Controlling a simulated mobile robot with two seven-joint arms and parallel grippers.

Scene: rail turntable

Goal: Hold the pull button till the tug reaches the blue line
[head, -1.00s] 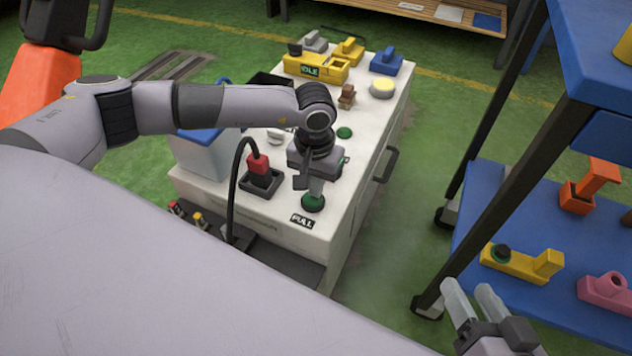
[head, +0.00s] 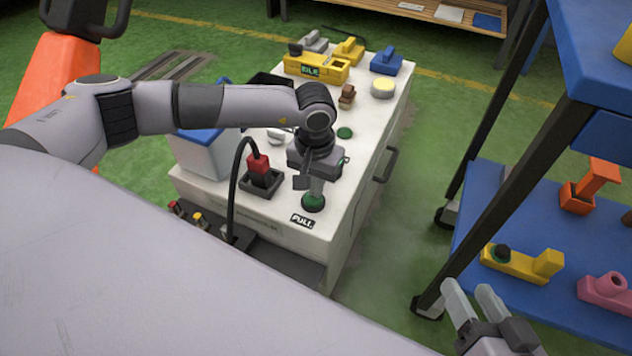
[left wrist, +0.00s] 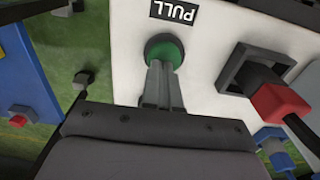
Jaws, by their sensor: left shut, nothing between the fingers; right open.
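The green PULL button (head: 313,203) is at the near right corner of the white cabinet top, beside a PULL label (head: 302,221). It also shows in the left wrist view (left wrist: 164,47). My left gripper (head: 315,190) is shut and empty, pointing down with its fingertips at the button; I cannot tell if the button is pressed in. My right gripper (head: 474,293) is open and empty at lower right. A yellow unit (head: 316,66) on the cabinet reads IDLE. I cannot identify the tug surely, and I see no clear blue line.
The white cabinet (head: 275,205) also carries a red plug (head: 259,164) with a black cable and another green button (head: 345,132). A blue shelf (head: 530,230) with colored parts stands right. An orange and black body (head: 60,70) stands left, partly behind my arm. Green floor lies between cabinet and shelf.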

